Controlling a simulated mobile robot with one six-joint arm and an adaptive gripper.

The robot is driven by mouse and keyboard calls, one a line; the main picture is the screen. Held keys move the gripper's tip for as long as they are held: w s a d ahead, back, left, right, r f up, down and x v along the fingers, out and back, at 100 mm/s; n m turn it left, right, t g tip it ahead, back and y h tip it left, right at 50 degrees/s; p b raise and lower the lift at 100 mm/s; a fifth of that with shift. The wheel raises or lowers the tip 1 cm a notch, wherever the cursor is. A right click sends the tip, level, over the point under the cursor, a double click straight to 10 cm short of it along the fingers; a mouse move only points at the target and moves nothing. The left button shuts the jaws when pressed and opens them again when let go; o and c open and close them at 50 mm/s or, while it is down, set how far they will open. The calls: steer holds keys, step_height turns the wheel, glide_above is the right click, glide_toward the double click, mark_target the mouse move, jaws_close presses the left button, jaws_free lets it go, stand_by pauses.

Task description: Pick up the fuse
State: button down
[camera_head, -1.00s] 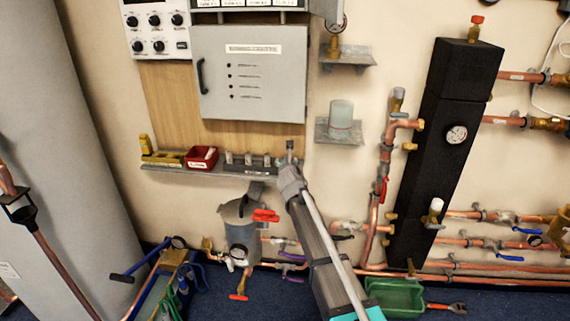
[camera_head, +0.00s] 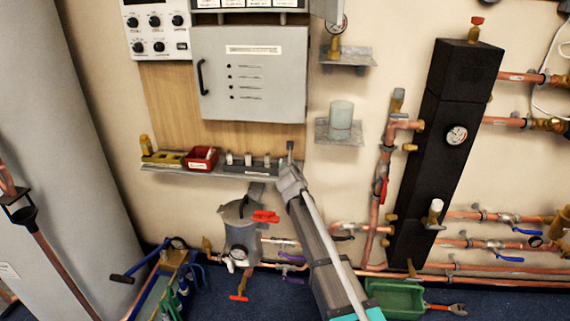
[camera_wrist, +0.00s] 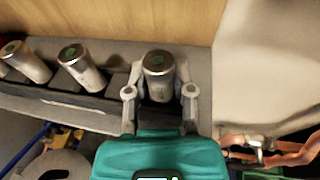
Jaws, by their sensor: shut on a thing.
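Several silver cylindrical fuses stand in a dark rack (camera_head: 236,168) on the grey shelf below the control box. In the wrist view, one fuse (camera_wrist: 158,76) with a green-marked top is between the fingers of my gripper (camera_wrist: 160,92). The gripper is shut on it, with a finger on each side. Two other fuses, the nearer one (camera_wrist: 82,68) and one further left (camera_wrist: 24,60), stand to the left in the rack. In the head view my gripper (camera_head: 290,158) is at the right end of the shelf, and the held fuse is hard to make out. I cannot tell whether its base is clear of the rack.
A red bin (camera_head: 201,158) and a yellow block (camera_head: 162,158) sit left on the shelf. The grey control box (camera_head: 250,75) hangs above. A grey pot (camera_head: 240,225) with a red valve handle is below. Copper pipes run to the right.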

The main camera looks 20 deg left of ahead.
steer(key=shift+r, duration=0.15)
step_height(320, 180, up, 3)
steer(key=p, duration=0.3)
steer(key=shift+f, duration=0.2)
steer(key=s+d+r+p, duration=0.7)
steer(key=s+r+p, duration=0.3)
steer(key=s, duration=0.2)
steer(key=shift+d, duration=0.2)
stand_by(1.0)
steer(key=shift+r, duration=0.1)
step_height(320, 180, up, 13)
steer(key=p, duration=1.3)
steer(key=shift+w+r, duration=0.15)
steer(key=shift+r, duration=0.05)
steer(key=shift+a, duration=0.15)
stand_by(0.5)
